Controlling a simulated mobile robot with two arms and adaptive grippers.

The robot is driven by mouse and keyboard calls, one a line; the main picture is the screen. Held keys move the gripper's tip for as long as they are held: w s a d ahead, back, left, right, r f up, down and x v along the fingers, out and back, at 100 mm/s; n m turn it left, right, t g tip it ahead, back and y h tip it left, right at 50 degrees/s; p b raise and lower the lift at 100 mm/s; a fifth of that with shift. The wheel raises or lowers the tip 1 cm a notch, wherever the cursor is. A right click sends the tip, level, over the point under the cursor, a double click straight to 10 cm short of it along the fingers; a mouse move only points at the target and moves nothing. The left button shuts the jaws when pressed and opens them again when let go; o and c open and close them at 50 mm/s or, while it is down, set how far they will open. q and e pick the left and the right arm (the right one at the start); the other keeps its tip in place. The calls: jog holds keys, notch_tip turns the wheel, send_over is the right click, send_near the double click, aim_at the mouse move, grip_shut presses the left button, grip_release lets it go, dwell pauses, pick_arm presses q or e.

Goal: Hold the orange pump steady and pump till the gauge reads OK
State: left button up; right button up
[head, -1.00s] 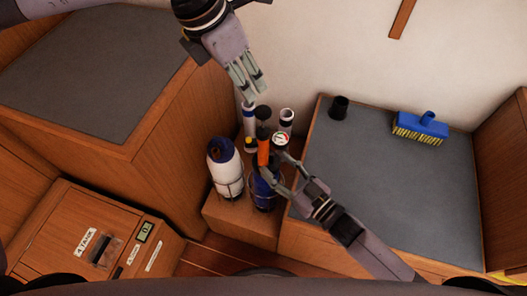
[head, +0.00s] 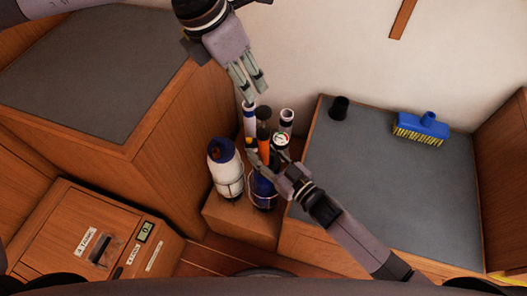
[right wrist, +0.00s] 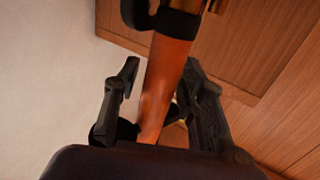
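The orange pump (head: 263,147) stands upright among bottles in the corner, with a dark handle (head: 264,113) on top. A small round gauge (head: 282,140) with red and green marks sits beside it; its reading is too small to tell. My right gripper (head: 258,163) is at the pump's lower body. In the right wrist view the orange barrel (right wrist: 165,85) passes between its open fingers (right wrist: 160,88), with a gap at the left finger. My left gripper (head: 256,96) is open and empty, just above and left of the handle.
A white bottle with a blue cap (head: 225,170) and a dark blue container (head: 262,190) stand in wire holders by the pump. Capped tubes (head: 286,120) stand behind. A grey-topped bench (head: 390,190) at right holds a blue brush (head: 421,127) and black cup (head: 339,107).

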grip_shut()
dwell(0.3)
pick_arm(q)
jog(key=shift+c, duration=0.3)
jog(key=shift+w+d, duration=0.25)
jog(key=shift+w, duration=0.1)
jog(key=shift+c, duration=1.3)
jog(key=shift+w+d+n+g+y, duration=0.4)
jog(key=shift+w+d+g+y, duration=0.35)
jog(key=shift+d+y, duration=0.3)
jog(key=c, duration=0.4)
jog(key=shift+w+d+g+y, duration=0.1)
jog(key=shift+d+g+y, duration=0.15)
jog(key=shift+d+y, duration=0.2)
grip_shut()
jog(key=shift+a+f, duration=0.1)
jog(key=shift+f, duration=3.15)
